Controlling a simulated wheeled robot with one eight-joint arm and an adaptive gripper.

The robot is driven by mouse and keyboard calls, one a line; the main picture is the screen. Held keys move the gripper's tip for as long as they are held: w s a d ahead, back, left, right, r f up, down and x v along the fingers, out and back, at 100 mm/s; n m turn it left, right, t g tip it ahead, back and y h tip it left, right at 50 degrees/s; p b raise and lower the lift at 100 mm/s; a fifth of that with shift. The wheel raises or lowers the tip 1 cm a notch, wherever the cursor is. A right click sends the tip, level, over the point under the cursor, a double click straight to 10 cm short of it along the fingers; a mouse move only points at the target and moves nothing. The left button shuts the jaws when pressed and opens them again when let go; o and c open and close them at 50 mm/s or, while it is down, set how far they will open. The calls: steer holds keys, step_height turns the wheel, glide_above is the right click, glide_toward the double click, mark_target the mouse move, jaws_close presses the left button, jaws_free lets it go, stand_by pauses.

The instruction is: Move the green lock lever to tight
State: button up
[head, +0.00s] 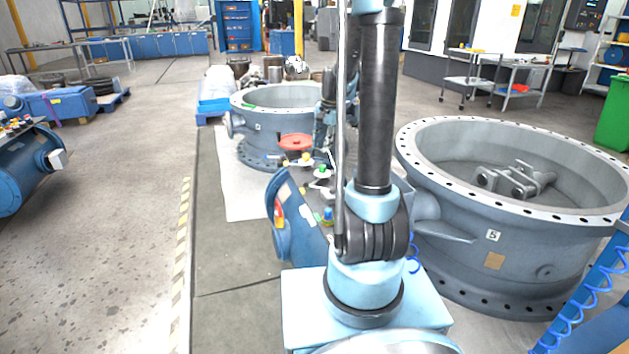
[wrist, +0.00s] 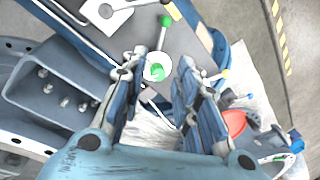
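In the wrist view a lever with a green knob (wrist: 165,21) stands on the grey panel at the top centre. The green knob lies beyond the fingertips; I cannot tell whether the fingers touch the disc or stem. In the head view a small green knob (head: 322,168) shows on the blue unit beside my arm; my arm hides much of that unit.
A red handwheel (head: 296,142) and a yellow knob (head: 305,155) are close by on the blue unit. Large grey valve bodies stand behind (head: 283,95) and to the right (head: 500,260). Open floor lies left.

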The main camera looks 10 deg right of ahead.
mark_target(314, 182)
steer(key=w+f, duration=0.1)
steer(key=f, duration=0.4)
steer(key=w+a+f, duration=0.1)
steer(key=f, duration=0.5)
steer(key=w+a+f, duration=0.1)
steer(key=f, duration=0.5)
steer(key=shift+a+f, duration=0.2)
jaws_close()
